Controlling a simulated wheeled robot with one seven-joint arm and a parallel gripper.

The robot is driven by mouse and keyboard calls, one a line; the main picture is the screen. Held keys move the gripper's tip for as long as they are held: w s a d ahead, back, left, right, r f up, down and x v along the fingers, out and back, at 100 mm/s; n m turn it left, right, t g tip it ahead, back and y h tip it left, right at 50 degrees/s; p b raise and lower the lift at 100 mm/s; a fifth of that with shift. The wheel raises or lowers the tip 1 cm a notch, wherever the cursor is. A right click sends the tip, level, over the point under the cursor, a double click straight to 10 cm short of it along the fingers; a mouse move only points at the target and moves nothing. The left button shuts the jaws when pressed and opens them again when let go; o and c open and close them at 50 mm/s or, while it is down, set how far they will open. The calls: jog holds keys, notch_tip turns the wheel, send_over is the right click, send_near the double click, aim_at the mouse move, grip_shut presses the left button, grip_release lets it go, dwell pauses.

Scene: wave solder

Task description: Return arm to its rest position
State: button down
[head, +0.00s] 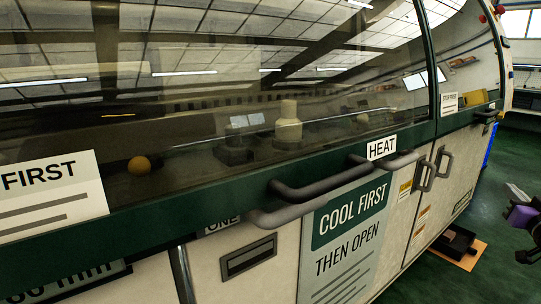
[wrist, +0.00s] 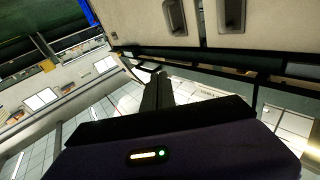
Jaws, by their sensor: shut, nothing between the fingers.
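My gripper (wrist: 158,78) shows in the wrist view as two dark fingers close together beyond the purple wrist housing, with nothing between them. In the head view, only a purple and dark part of my arm (head: 524,214) shows at the right edge, out over the green floor and apart from the machine. The rest of the arm is cut off by the frame.
The long soldering machine (head: 406,226) with a dark green-framed glass hood (head: 330,100) fills the head view. Grey handles (head: 318,190) stick out from its front. A black box on an orange mat (head: 462,254) lies on the floor beside it. Green floor at the right is free.

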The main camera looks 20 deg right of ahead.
jog(key=s+a+f, duration=0.4)
jog(key=a+f, duration=0.1)
jog(key=a, duration=0.6)
jog(key=s+a+f+t, duration=0.1)
jog(key=s+a+f, duration=0.4)
jog(key=a, duration=0.6)
jog(key=s+a+f, duration=0.3)
jog(key=a+f, duration=0.3)
jog(key=a, duration=0.5)
jog(key=s+a+f+n+g+y, duration=0.15)
jog(key=s+a+y, duration=0.25)
jog(key=s+a, duration=0.4)
jog(key=s+a+f+n+y, duration=0.2)
jog(key=s+a+n+y, duration=0.1)
jog(key=s+a, duration=0.45)
jog(key=s+a+f+n+g+y, duration=0.1)
jog(key=s+a+n+y, duration=0.25)
jog(key=s+a, duration=0.4)
notch_tip(320, 180, up, 32)
jog(key=p, duration=3.1)
jog(key=shift+a+f+p, duration=0.25)
jog(key=shift+a+p, duration=0.15)
jog(key=shift+a, duration=0.05)
